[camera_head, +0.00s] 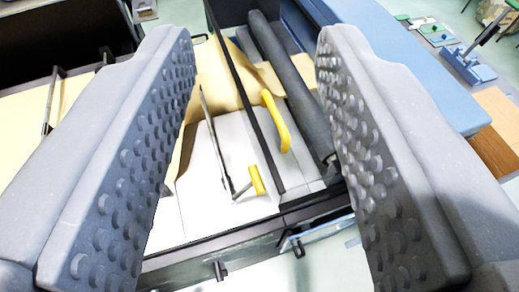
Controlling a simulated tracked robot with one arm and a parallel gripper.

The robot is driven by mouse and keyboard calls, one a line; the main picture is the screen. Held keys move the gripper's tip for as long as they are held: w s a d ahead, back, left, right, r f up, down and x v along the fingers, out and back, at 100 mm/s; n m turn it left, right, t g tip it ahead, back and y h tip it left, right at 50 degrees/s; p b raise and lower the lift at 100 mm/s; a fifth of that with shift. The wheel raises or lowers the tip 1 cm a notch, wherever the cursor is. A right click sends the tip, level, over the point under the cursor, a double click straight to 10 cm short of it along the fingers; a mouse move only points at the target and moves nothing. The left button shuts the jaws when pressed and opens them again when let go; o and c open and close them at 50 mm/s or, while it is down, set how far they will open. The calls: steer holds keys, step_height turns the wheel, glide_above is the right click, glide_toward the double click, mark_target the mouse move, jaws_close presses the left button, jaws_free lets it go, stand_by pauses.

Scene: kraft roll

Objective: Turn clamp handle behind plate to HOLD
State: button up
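My gripper (258,45) is open, with its two grey dimpled fingers wide apart at the left and right of the view. Nothing is between the pads. Beyond them, a curved yellow handle (277,121) stands beside a long dark bar. A smaller yellow grip (256,181) on a thin metal rod sits nearer, low over a white plate (203,190). I cannot tell which of the two is the clamp handle. No HOLD mark is readable. Both yellow parts appear apart from my fingers.
A dark roller (293,85) runs beside the long dark bar (246,100). Brown kraft paper (218,75) lies behind the white plate. A black frame edge (225,243) crosses the front. A blue surface (405,65) with tools beyond lies to the right, partly behind my finger.

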steer(key=shift+w+a+r, duration=0.1)
steer(key=shift+w, duration=0.15)
steer(key=shift+o, duration=0.3)
